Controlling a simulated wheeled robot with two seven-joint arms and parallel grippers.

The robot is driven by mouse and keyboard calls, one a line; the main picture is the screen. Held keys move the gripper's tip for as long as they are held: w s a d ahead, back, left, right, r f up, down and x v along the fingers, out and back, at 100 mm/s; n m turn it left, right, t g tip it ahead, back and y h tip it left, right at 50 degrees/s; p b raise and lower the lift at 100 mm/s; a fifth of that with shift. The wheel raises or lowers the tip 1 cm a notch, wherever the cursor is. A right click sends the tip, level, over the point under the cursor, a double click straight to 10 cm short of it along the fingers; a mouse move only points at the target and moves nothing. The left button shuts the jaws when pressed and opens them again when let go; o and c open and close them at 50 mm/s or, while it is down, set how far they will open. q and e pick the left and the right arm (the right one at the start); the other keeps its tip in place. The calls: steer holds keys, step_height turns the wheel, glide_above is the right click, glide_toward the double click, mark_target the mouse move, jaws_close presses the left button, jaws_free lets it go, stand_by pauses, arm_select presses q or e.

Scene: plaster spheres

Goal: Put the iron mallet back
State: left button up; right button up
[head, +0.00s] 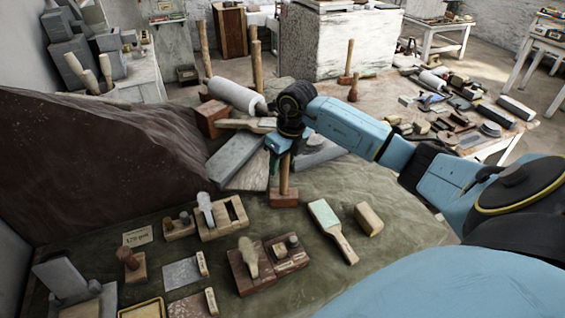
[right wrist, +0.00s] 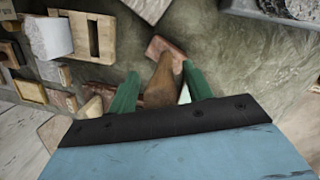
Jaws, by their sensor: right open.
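A mallet with an upright wooden handle (head: 285,174) and a reddish-brown block head (head: 284,198) stands head down on the green-grey covered table (head: 400,225). I cannot tell from the colour whether its head is iron. My right gripper (head: 276,158) is at the upper part of the handle. In the right wrist view its two green fingers (right wrist: 160,72) are apart, one on each side of the brown handle (right wrist: 163,82), with the mallet's head (right wrist: 163,46) beyond. Whether they touch the handle is unclear. My left gripper is not in view.
A pale-faced paddle (head: 324,214) and a wooden block (head: 369,219) lie to the right of the mallet. Wooden holders (head: 223,218) with small tools stand to its left. Grey stone slabs (head: 234,156) and a white roller (head: 235,95) lie behind. A large dark slab (head: 90,160) leans at left.

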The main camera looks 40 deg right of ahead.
step_height(320, 180, up, 11)
steer(key=s, duration=0.2)
steer(key=shift+d+b, duration=0.4)
steer(key=shift+b, duration=0.05)
steer(key=shift+w, duration=0.1)
